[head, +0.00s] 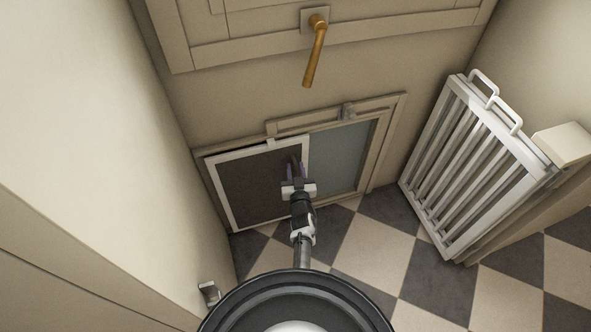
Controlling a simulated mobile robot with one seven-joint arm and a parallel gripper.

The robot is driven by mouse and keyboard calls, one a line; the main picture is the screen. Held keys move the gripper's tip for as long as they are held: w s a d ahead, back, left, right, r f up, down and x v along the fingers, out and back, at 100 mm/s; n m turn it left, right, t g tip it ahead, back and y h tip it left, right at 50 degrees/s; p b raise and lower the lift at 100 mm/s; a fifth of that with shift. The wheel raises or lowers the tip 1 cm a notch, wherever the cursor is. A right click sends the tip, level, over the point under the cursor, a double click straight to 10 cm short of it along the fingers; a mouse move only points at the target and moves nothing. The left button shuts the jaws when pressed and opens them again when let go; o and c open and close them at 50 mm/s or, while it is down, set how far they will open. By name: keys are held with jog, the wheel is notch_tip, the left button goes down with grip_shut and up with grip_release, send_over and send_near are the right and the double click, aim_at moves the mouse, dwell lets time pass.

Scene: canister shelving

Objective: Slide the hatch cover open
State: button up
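The hatch is set low in the far wall, in a beige frame (384,140). Its cover, a dark panel with a white rim (232,158), stands over the left part of the frame. A blue-grey surface (342,160) shows in the right part; I cannot tell whether it is a pane or the space behind. My gripper (296,164) is in front of the cover's right part, close to its right rim. Its fingers are small and dark, pointing to the wall. The gripper body hides part of the cover, and I cannot tell whether the fingers touch it.
A brass lever handle (316,50) hangs on the panelled door above. A white slatted gate (470,165) with two loop handles stands at the right. A plain wall (90,130) is close on the left. Checkered floor (375,245) is free between hatch and gate.

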jog(key=s+d+p, duration=0.1)
jog(key=s+p, duration=0.4)
jog(key=s, duration=0.8)
jog(key=shift+s+d, duration=0.3)
